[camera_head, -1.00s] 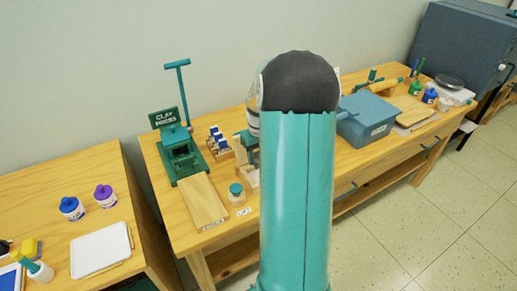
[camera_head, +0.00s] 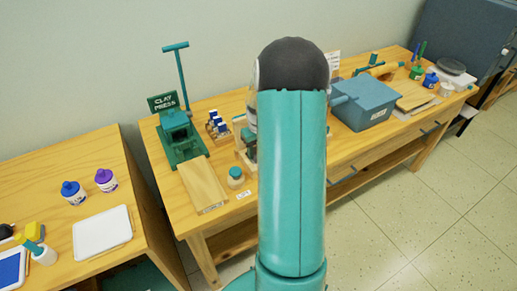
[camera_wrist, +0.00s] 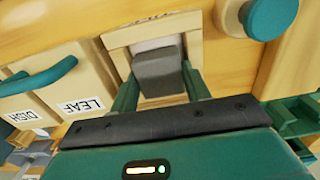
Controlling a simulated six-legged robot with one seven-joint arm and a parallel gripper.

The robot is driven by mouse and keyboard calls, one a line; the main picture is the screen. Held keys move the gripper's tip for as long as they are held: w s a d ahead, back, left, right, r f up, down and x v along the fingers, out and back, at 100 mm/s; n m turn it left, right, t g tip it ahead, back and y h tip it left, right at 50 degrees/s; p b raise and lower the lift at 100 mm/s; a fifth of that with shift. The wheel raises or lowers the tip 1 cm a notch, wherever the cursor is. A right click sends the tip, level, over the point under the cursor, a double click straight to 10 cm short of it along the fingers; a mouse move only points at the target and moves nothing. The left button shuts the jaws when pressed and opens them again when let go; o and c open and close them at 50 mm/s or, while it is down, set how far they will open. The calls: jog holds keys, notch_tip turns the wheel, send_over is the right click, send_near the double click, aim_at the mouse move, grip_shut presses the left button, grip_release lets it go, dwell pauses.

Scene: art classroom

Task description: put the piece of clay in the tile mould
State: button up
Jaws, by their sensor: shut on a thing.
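The piece of clay (camera_wrist: 158,74) is a grey block between the two green fingers of my gripper (camera_wrist: 159,80) in the wrist view. My gripper is shut on it. The tile mould (camera_wrist: 117,60) is a pale wooden frame with a whitish inside, and the clay overlaps its opening in this view. I cannot tell whether the clay touches the mould or is just above it. In the head view, my teal arm hides my gripper, the clay and most of the mould area.
Wooden blocks labelled LEAF (camera_wrist: 80,80) and DISH (camera_wrist: 18,100) lie left of the mould. A teal-lidded jar (camera_head: 235,177) stands near the table's front edge. The green clay press (camera_head: 180,138) with its wooden board (camera_head: 203,184) is left; a blue-grey box (camera_head: 365,106) is right.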

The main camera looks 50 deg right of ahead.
jog(key=o, duration=1.1)
jog(key=shift+o, duration=0.2)
jog(key=shift+r, duration=0.1)
jog(key=shift+r, duration=3.9)
